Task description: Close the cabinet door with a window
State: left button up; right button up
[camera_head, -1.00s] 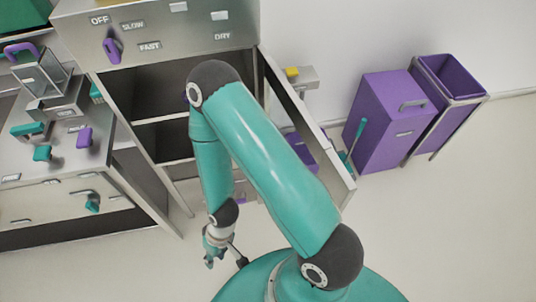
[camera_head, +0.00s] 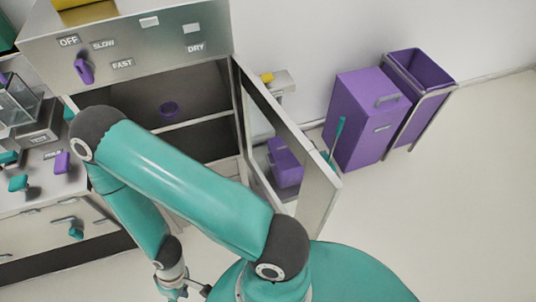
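The cabinet door with a window (camera_head: 322,182) stands open, swung out from the right edge of the grey cabinet (camera_head: 165,45). Its window shows a purple object behind it. My teal arm, seemingly the left, reaches left across the cabinet front and hides part of the lower shelves. Its gripper (camera_head: 174,291) hangs at the bottom edge, left of the door and apart from it. Its fingers are partly cut off, so its opening is unclear. No second gripper shows.
A purple box (camera_head: 364,118) and a purple bin in a metal frame (camera_head: 418,80) stand by the wall, right of the door. A counter (camera_head: 50,215) with knobs is at the left. The floor (camera_head: 460,200) at the right is clear.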

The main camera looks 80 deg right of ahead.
aim_at(320, 189)
jog(key=z, duration=0.1)
jog(key=k, duration=2.2)
jog(key=z, duration=1.1)
jog(key=i, duration=1)
